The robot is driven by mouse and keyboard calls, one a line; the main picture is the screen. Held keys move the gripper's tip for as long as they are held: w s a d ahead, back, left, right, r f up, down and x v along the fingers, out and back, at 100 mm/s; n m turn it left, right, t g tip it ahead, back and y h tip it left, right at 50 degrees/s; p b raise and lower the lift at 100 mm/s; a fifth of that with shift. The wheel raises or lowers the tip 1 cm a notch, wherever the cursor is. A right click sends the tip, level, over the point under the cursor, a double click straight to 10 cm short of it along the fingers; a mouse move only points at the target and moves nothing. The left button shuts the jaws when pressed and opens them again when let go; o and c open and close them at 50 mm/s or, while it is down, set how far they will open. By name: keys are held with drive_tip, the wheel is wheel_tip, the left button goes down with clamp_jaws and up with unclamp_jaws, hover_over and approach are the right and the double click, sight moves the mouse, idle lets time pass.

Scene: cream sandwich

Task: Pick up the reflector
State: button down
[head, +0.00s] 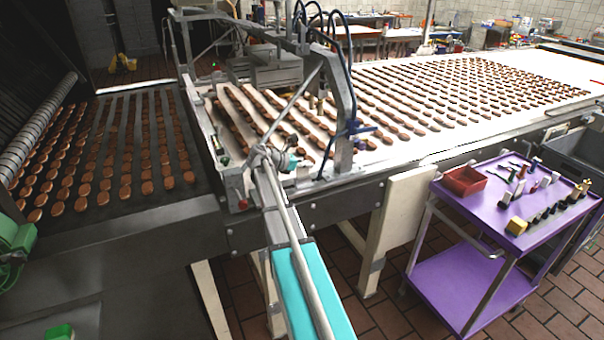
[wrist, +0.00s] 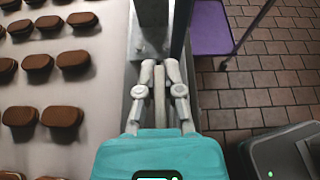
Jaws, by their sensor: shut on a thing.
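My gripper (wrist: 160,66) is shut in the wrist view, its grey fingers close together in front of the teal wrist. The thing between the fingertips is mostly hidden; I take it to be the reflector, but its face and shape cannot be made out. In the head view my gripper (head: 309,164) is at the near edge of the conveyor, just left of the foot of a grey metal post (head: 343,155). The same post (wrist: 152,25) rises directly beyond the fingertips in the wrist view. Whether the held thing touches it, I cannot tell.
Brown biscuits (wrist: 72,62) lie in rows on the pale conveyor (head: 400,140), left of my gripper in the wrist view. A purple trolley (head: 459,262) with a red bin (head: 464,181) and small parts stands at the right. Tiled floor (head: 395,315) lies between machine and trolley.

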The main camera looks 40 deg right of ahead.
drive_tip(key=shift+r, duration=0.15)
drive_tip(key=shift+r+p, duration=0.95)
drive_tip(key=shift+p, duration=0.2)
drive_tip(key=s+d+r+p, duration=0.3)
drive_tip(key=s+r+p, duration=0.7)
drive_tip(key=s, duration=0.3)
drive_tip(key=shift+s+d+r+p, duration=0.2)
drive_tip(key=shift+s+r+p, duration=0.1)
drive_tip(key=shift+r+p, duration=0.1)
